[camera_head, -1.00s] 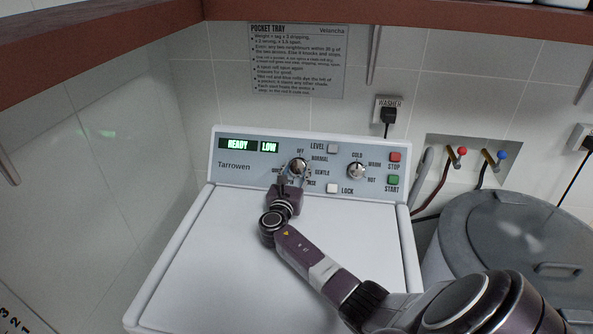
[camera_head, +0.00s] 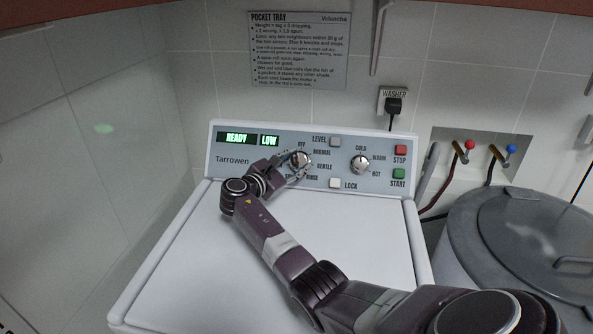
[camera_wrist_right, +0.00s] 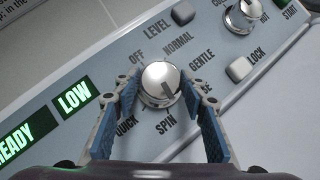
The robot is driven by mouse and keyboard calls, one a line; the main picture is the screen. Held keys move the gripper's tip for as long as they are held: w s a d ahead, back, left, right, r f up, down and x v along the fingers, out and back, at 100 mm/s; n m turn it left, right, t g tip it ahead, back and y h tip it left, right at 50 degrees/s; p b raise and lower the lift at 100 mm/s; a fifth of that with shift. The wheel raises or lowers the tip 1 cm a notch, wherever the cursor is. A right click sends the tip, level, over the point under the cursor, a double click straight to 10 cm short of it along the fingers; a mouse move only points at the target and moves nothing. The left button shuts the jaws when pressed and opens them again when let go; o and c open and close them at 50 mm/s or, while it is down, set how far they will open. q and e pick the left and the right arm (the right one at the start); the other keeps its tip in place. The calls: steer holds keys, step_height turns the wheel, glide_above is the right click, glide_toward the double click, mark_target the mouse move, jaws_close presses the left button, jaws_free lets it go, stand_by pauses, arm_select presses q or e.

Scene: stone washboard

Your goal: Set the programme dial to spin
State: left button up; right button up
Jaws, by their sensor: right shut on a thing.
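The programme dial (camera_head: 299,159) is a round chrome knob on the washer's panel. It also shows in the right wrist view (camera_wrist_right: 160,80). Labels OFF, NORMAL, GENTLE, SPIN and QUICK ring it; RINSE is partly hidden by a finger in that view. The dark mark on the knob points down and slightly right in the wrist view, roughly toward SPIN (camera_wrist_right: 166,125); I cannot tell whether it lines up exactly. My right gripper (camera_head: 292,167) is shut on the dial, with blue-padded fingers at both sides of the knob. My left gripper is out of view.
The display (camera_head: 248,140) reads READY and LOW. A temperature dial (camera_head: 360,163), LEVEL button (camera_head: 335,141), LOCK button (camera_head: 335,183), red STOP (camera_head: 400,149) and green START (camera_head: 398,174) are close to the right. A grey lidded bin (camera_head: 530,225) stands right of the washer.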

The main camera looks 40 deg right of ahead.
steer(key=shift+w+m+g+y+b, duration=0.1)
steer(key=shift+m+g+y+b, duration=0.2)
steer(key=shift+m+g+b, duration=0.75)
steer(key=shift+m, duration=0.35)
steer(key=o, duration=1.2)
steer(key=shift+c, duration=0.2)
steer(key=shift+a, duration=0.1)
steer(key=v, duration=1.2)
steer(key=shift+p, duration=0.3)
